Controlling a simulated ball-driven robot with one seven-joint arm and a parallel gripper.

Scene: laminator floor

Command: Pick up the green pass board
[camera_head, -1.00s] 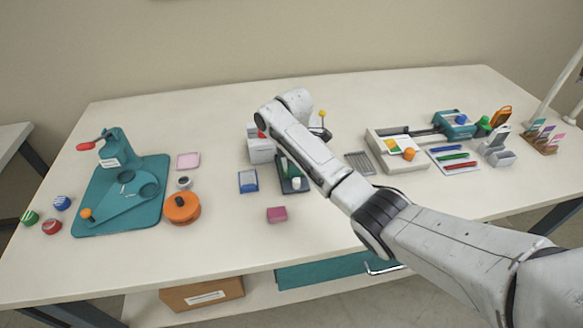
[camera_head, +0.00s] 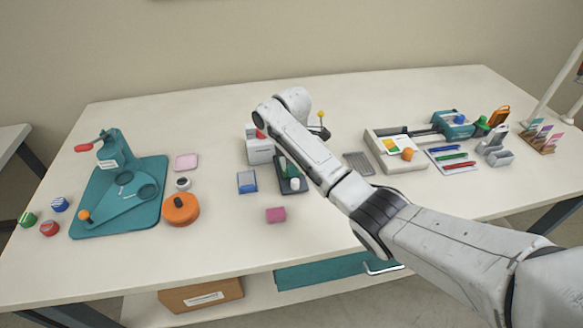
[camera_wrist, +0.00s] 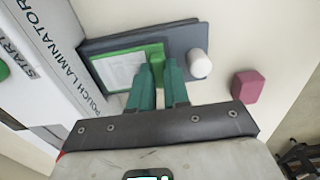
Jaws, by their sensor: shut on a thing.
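The green pass board (camera_wrist: 118,68) is a flat green-edged board with a white sheet and a raised green block at one end. In the wrist view it lies over a dark slate tray (camera_wrist: 183,37) that has a white knob (camera_wrist: 198,63). My gripper (camera_wrist: 160,72) has two teal fingers, shut on the board's green block. Whether the board is clear of the tray cannot be told. In the head view the tray (camera_head: 294,186) shows beside my arm, which hides most of the board and the gripper.
The white pouch laminator (camera_wrist: 60,62) stands close beside the board. The table front is mostly clear.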

